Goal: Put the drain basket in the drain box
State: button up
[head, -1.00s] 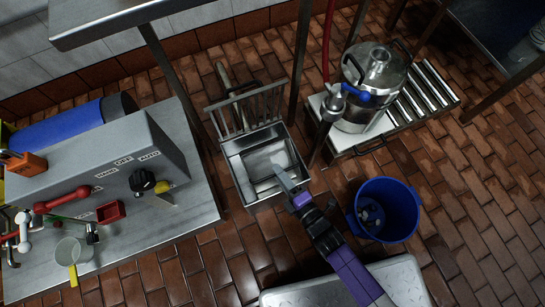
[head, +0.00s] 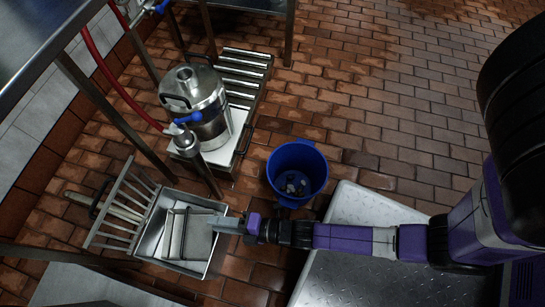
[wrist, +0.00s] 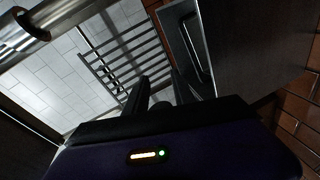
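The drain box (head: 157,239) is an open steel box on the floor at the lower left of the head view. A grey steel piece with a thin upright bar (head: 184,235), which looks like the drain basket, sits inside it, partly hidden by my gripper. My gripper (head: 213,222) reaches over the box's right side. In the wrist view its two dark fingers (wrist: 162,85) stand apart with a gap between them. A dark steel face with a bar handle (wrist: 196,45) lies ahead and to the right of them. I see nothing clearly held.
A barred grate (head: 122,205) stands tilted up at the box's left edge; it also shows in the wrist view (wrist: 122,58). A blue bucket (head: 297,160) holding small debris, a steel pot (head: 197,95) and table legs stand nearby. Brick floor is clear at the upper right.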

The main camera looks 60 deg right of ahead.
jog(key=s+d+r+m+h, duration=0.2)
jog(key=s+d+r+m, duration=0.4)
jog(key=s+r+m, duration=0.45)
jog(key=s+d+r+m+h, duration=0.1)
jog(key=s+r+m, duration=0.2)
jog(key=r, duration=0.5)
jog(key=s+d+r+m+h, duration=0.1)
jog(key=s+r+m, duration=0.3)
jog(key=r, duration=0.5)
jog(key=shift+s+d+m+h, duration=0.3)
jog(key=shift+d+m+h, duration=0.15)
jog(key=shift+m, duration=0.4)
jog(key=shift+r, duration=0.2)
